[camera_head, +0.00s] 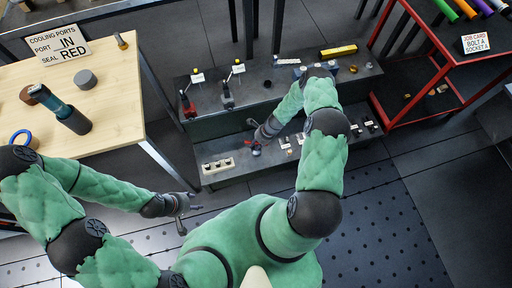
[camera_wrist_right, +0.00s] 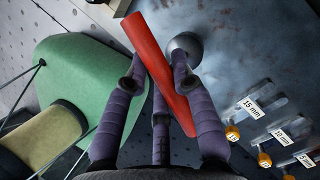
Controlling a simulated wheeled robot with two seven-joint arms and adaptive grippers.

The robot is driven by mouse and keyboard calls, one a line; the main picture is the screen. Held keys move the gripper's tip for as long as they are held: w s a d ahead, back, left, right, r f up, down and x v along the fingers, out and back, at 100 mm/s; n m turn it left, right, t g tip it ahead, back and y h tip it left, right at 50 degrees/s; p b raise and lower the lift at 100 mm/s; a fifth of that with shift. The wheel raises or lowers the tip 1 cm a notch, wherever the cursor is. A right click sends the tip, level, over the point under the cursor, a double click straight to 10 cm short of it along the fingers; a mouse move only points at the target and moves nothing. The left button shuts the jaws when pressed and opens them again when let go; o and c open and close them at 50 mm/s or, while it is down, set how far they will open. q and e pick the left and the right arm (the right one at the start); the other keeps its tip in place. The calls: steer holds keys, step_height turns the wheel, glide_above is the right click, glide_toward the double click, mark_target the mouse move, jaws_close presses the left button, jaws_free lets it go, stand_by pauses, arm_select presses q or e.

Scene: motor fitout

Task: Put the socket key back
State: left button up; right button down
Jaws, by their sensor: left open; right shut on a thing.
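My right gripper (camera_head: 257,142) is shut on a red-handled tool, which I take to be the socket key (camera_wrist_right: 152,58). In the right wrist view its red bar lies slanted between the purple fingers (camera_wrist_right: 157,75). A round grey metal piece (camera_wrist_right: 186,45) shows behind the bar; I cannot tell whether it belongs to the key. In the head view the gripper is over the lower step of the dark bench (camera_head: 212,183). Beside it is a row of labelled places, reading 15 mm (camera_wrist_right: 250,104) and 10 mm (camera_wrist_right: 279,134). My left gripper (camera_head: 186,208) is open and empty, left of the bench.
A pale block with holes (camera_head: 218,165) sits on the lower step. A wooden table (camera_head: 110,75) is at left, with a teal-and-dark tool (camera_head: 62,110). A red-framed cart (camera_head: 444,72) stands at right.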

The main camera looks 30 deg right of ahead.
step_height(320, 180, down, 3)
steer(key=shift+b, duration=0.75)
steer(key=shift+r, duration=0.1)
steer(key=c, duration=1)
jaws_free()
steer(key=shift+c, duration=0.2)
steer(key=p+v, duration=0.5)
steer(key=v, duration=0.7)
steer(key=s+a+r+n, duration=0.6)
steer(key=s+a+n, duration=0.1)
steer(key=a+n, duration=0.4)
steer(key=s+a+r+n+g, duration=0.1)
steer(key=s+a+r+n, duration=0.5)
steer(key=a+n, duration=0.5)
steer(key=shift+s+r+n, duration=0.35)
steer(key=shift+s+n, duration=0.15)
steer(key=shift+s, duration=0.45)
